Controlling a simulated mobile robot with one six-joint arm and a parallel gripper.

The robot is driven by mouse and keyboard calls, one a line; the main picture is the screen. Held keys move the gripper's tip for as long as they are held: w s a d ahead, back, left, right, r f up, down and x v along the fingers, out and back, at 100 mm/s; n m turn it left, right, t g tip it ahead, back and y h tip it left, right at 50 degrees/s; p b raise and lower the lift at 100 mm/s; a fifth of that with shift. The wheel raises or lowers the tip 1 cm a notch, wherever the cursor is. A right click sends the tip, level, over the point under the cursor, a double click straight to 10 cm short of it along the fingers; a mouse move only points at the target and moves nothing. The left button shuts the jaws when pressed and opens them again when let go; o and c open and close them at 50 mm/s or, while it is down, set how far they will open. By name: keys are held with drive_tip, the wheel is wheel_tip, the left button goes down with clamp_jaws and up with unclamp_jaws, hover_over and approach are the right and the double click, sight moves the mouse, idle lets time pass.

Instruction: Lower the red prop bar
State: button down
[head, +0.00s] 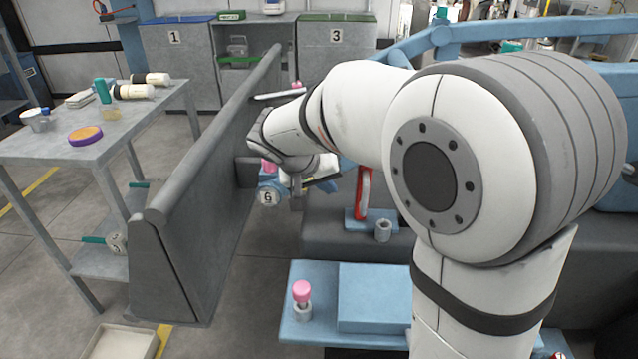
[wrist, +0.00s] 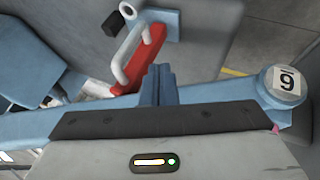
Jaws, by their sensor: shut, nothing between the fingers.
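The red prop bar (head: 362,197) stands nearly upright on a blue base (head: 384,214) in the head view, right of my gripper; the arm hides its upper part. In the wrist view the red prop bar (wrist: 145,58) slants from a blue plate, with a pale looped handle (wrist: 127,50) along its side. My gripper (wrist: 158,72) is shut and empty, its fingertips just below the bar in that picture. I cannot tell whether they touch it. In the head view my gripper (head: 297,203) is small and partly hidden by the wrist.
A blue piece marked 6 (wrist: 287,82) lies right of my fingers in the wrist view. A long grey wall (head: 200,180) runs left of the arm. A blue platform (head: 340,310) with a pink knob (head: 302,290) is in front. A table (head: 100,125) stands left.

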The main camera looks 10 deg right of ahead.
sight(363, 195)
drive_tip(key=w+d+f+b, duration=0.1)
drive_tip(key=d+f, duration=0.2)
drive_tip(key=d, duration=0.3)
drive_tip(key=shift+w, duration=0.15)
drive_tip(key=shift+a, duration=0.15)
